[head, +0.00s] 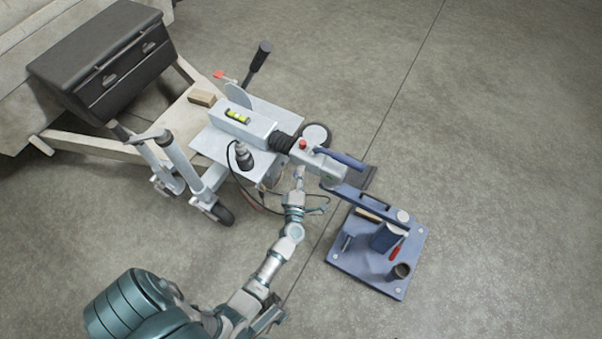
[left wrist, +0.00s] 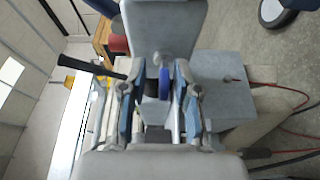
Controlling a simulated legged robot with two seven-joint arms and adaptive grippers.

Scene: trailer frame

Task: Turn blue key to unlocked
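The blue key (left wrist: 164,85) shows nearly edge-on at the middle of the left wrist view, in front of a grey housing (left wrist: 165,28). My left gripper (left wrist: 160,78) is open, with one finger on each side of the key and visible gaps. In the head view my left gripper (head: 299,174) is at the underside of the trailer's grey coupling (head: 318,162), which hides the key there. Whether the key stands at locked or unlocked cannot be read. I cannot make out my right gripper.
The trailer frame carries a black toolbox (head: 105,65), a yellow level (head: 238,116) and a black-handled lever (head: 260,57). A dark cable runs beside my gripper. A blue hitch plate (head: 345,262) with tools lies at the right. The floor beyond is clear.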

